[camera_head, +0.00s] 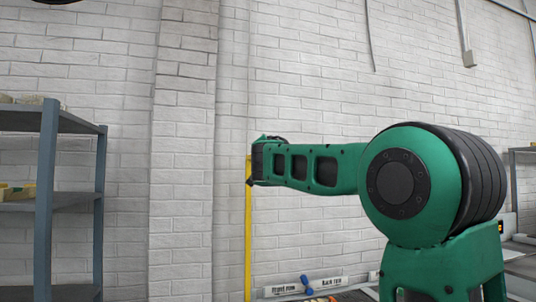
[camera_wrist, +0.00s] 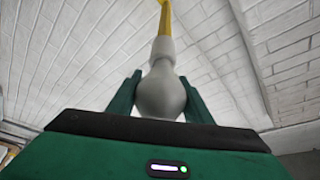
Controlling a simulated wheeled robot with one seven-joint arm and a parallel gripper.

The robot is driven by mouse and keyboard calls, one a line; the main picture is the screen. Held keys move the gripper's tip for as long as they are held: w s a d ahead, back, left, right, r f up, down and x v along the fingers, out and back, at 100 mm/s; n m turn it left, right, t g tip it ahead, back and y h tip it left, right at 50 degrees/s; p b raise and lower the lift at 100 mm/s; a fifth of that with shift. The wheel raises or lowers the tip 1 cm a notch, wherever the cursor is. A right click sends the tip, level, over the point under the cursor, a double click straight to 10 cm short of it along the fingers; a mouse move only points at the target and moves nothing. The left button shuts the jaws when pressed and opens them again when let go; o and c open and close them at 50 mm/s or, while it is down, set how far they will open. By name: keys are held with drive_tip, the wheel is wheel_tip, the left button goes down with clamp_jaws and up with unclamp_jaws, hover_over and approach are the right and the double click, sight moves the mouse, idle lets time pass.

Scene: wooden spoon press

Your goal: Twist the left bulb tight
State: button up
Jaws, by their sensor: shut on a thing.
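A grey bulb (camera_wrist: 160,95) stands in the middle of the wrist view, its rounded body low and its narrower neck meeting a yellow pole (camera_wrist: 164,22) above. My gripper (camera_wrist: 160,80) has one green finger on each side of the bulb and is shut on it. The bulb's lower end is hidden behind the gripper body. In the head view the yellow pole (camera_head: 248,230) runs up to the far end of my green arm; the bulb and the fingers cannot be made out there. No second bulb shows.
A grey shelf unit (camera_head: 50,200) with small items stands at the left of the head view. A white brick wall (camera_head: 110,45) fills the background. At the bottom, a blue object (camera_head: 306,281) lies near white labelled strips (camera_head: 292,288). Part of another shelf shows at the right.

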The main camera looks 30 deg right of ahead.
drive_tip(key=m+g, duration=0.1)
drive_tip(key=m, duration=0.3)
drive_tip(key=f+m+g, duration=0.1)
drive_tip(key=m, duration=0.1)
drive_tip(key=shift+d+g, duration=0.25)
drive_tip(key=shift+g, duration=0.05)
drive_tip(key=shift+f+m+g, duration=0.2)
drive_tip(key=shift+m+g, duration=0.2)
drive_tip(key=shift+m, duration=0.8)
drive_tip(key=shift+d+f, duration=0.1)
drive_tip(key=o, duration=1.1)
drive_tip(key=shift+c, duration=0.2)
drive_tip(key=shift+s, duration=0.1)
drive_tip(key=shift+s+a, duration=0.15)
drive_tip(key=shift+a, duration=0.1)
drive_tip(key=v, duration=1)
